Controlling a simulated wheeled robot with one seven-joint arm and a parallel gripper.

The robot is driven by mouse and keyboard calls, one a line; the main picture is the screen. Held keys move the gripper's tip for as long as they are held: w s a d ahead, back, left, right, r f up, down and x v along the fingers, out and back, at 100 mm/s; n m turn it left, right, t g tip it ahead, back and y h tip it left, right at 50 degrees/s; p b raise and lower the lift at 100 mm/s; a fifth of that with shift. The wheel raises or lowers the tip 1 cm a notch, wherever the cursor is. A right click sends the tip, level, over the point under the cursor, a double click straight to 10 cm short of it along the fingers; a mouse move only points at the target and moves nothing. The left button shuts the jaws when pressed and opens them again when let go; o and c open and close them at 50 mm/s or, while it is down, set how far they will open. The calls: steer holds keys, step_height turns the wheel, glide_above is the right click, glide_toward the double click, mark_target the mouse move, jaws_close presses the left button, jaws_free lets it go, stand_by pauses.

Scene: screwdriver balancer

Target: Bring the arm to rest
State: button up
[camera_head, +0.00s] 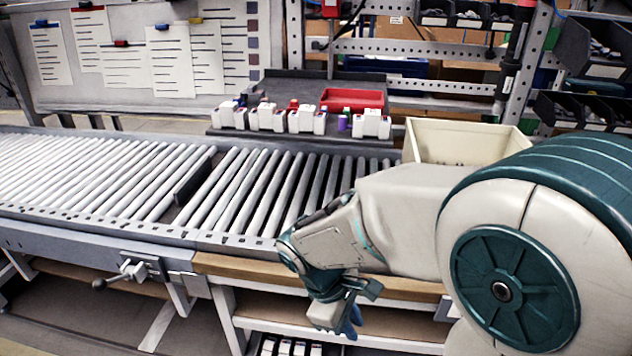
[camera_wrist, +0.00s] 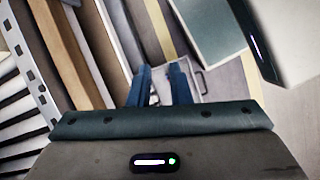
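My arm (camera_head: 400,215) is bent at the right of the head view, its forearm reaching left over the front of the roller conveyor. My gripper (camera_head: 353,318) hangs low in front of the conveyor's front edge, pointing down, with part of it hidden by the wrist. In the wrist view, the two blue fingers of my gripper (camera_wrist: 161,75) stand apart with a narrow gap. Nothing is held between them.
The roller conveyor (camera_head: 110,170) has a wooden front edge (camera_head: 235,267) and a shelf below it, close to my gripper. White blocks (camera_head: 265,118), a red tray (camera_head: 352,99) and a cream bin (camera_head: 462,142) stand behind. The rollers are bare.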

steer(key=s+d+r+m+t+y+p, duration=0.1)
steer(key=s+d+r+m+y+p, duration=0.1)
steer(key=r+m, duration=0.4)
steer(key=s+d+r+m+t+y+p, duration=0.1)
steer(key=d+r+m+p, duration=0.4)
steer(key=r, duration=0.5)
steer(key=shift+s+d+r+m+t+y+p, duration=0.3)
steer(key=shift+s+d+m+t+y, duration=0.05)
steer(key=shift+d+m+t+y, duration=0.5)
steer(key=shift+s+a, duration=0.1)
